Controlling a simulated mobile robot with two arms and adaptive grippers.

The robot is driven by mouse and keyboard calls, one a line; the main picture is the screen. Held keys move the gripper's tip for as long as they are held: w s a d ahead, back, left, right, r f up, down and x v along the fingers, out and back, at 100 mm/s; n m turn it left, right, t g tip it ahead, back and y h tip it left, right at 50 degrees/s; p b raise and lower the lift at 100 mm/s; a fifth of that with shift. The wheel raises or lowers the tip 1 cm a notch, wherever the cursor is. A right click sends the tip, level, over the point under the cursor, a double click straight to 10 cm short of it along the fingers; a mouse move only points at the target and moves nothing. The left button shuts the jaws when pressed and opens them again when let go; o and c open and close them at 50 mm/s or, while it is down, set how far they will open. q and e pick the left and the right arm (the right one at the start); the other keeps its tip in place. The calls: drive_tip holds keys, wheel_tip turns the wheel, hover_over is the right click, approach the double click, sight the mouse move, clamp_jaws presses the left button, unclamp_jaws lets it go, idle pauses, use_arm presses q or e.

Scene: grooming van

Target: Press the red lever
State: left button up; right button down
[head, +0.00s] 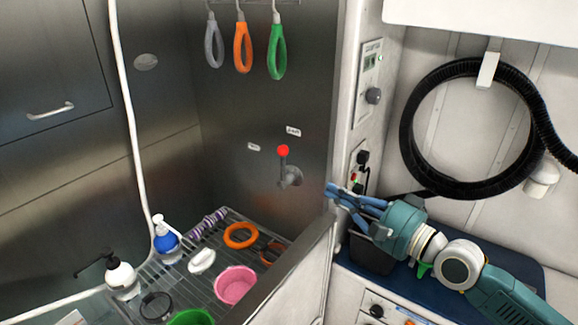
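The red lever (283,151) is a grey metal lever with a red ball knob, on the dark steel back wall of the wash bay. Its knob points up, above a round grey mount (290,176). My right gripper (333,194) has blue fingers and comes in from the right, its fingertips pointing left towards the lever. In the picture the fingertips are to the right of the lever and slightly below it, clear of it. I see nothing held, but the angle hides how far apart the fingers are. My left gripper is not in view.
A pale partition edge (318,265) stands between the bay and my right arm. Below the lever, a wire rack (205,285) holds bottles, a pink bowl (235,285) and rings. Coloured loops hang above. A black hose (408,135) hangs on the right wall.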

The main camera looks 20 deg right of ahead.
drive_tip(key=shift+d, duration=0.15)
drive_tip(key=shift+p+x, duration=2.35)
drive_tip(key=shift+x, duration=4.7)
drive_tip(key=shift+w, duration=0.1)
